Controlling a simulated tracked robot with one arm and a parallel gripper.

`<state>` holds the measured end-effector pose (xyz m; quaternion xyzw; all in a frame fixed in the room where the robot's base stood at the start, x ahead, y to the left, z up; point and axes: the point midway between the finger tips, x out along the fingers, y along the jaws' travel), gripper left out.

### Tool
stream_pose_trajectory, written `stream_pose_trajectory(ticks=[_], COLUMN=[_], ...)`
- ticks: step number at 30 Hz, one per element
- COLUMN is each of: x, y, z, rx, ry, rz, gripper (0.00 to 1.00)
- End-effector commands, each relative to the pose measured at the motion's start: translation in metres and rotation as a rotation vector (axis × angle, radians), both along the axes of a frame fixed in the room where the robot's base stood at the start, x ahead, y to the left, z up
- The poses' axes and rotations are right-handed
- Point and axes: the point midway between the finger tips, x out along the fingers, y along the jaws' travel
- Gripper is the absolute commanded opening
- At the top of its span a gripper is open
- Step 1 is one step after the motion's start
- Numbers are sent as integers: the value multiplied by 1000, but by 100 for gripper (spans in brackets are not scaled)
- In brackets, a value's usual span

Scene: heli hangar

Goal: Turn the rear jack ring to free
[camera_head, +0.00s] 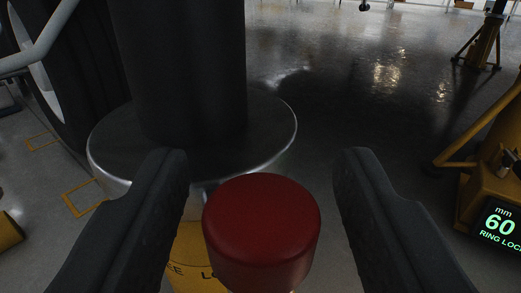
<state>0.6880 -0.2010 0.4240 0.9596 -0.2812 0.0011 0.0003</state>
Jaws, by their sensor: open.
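A red round knob (262,228) stands upright between the fingers of my open gripper (262,160). A gap shows on both sides of the knob, wider on the right at the tips. Behind it is a silver round collar (272,125) around a thick black column (188,70). Below the collar, left of the knob, is a yellow plate (187,255) with partly hidden black lettering, "EE" and "LO". How the knob joins the ring is hidden.
A black tyre (90,75) with a grey bar (42,45) stands at the left. A yellow frame (490,165) carries the display at the right. Another yellow stand (484,45) is farther back. The shiny floor (350,95) between is clear.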

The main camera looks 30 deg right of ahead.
Motion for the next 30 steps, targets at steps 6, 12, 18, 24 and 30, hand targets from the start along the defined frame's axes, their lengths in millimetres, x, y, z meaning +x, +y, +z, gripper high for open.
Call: stream_pose_trajectory(ticks=[6, 12, 18, 24, 30], x=[1, 0, 0, -2, -4], y=[-1, 0, -1, -5, -6], z=[0, 0, 0, -1, -2], rx=[0, 0, 0, 1, 2], ry=[2, 2, 2, 4, 6], rz=[0, 0, -3, -37, -60], gripper=[47, 8, 0, 0, 0])
